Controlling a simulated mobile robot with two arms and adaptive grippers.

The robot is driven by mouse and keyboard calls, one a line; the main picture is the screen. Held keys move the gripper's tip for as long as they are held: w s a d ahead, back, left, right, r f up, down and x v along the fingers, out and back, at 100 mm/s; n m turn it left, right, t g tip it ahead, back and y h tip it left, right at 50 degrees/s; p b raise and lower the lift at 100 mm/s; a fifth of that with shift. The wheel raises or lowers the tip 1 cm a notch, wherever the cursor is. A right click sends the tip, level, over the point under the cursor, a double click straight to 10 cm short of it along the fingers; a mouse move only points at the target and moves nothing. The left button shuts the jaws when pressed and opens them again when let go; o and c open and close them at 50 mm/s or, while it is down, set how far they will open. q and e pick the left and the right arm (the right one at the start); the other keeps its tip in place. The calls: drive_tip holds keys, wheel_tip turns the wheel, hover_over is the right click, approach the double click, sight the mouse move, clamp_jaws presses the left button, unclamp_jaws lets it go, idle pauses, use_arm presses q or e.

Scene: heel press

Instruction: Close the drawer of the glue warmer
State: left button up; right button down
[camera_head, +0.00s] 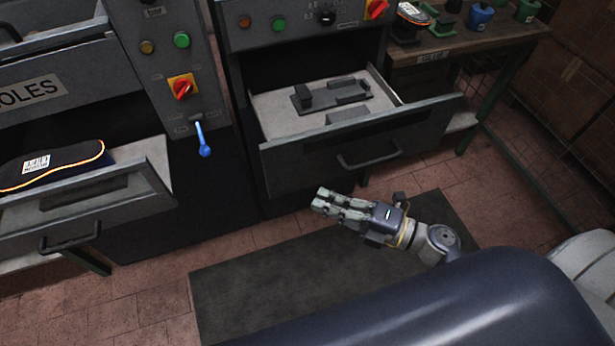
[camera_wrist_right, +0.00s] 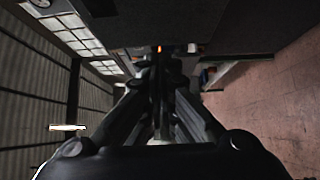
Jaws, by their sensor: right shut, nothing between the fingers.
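A grey drawer (camera_head: 345,150) stands pulled out of the middle machine (camera_head: 300,40), the likely glue warmer, though no label on it can be read. Its front has a dark bar handle (camera_head: 370,158). A dark fixture with blocks (camera_head: 330,94) lies on its light floor. My right gripper (camera_head: 322,203) is shut and empty, in front of and below the drawer front in the head view, apart from the handle. In the right wrist view its fingers (camera_wrist_right: 160,85) are together and the drawer cannot be made out. My left gripper is not in view.
On the left, another open drawer (camera_head: 90,205) holds a dark sole (camera_head: 52,164) with an orange edge. A blue-knobbed lever (camera_head: 203,142) sticks out between the machines. A bench (camera_head: 470,40) with pots stands at the back right. A dark mat (camera_head: 260,295) covers the floor.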

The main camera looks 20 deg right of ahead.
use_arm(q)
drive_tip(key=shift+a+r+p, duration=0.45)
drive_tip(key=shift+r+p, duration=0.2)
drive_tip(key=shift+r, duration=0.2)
use_arm(e)
drive_tip(key=shift+w+a, duration=0.35)
drive_tip(key=shift+w, duration=0.65)
drive_tip(key=shift+w+a, duration=0.4)
drive_tip(key=shift+w, duration=0.55)
drive_tip(key=shift+w+a, duration=0.35)
drive_tip(key=shift+w, duration=0.65)
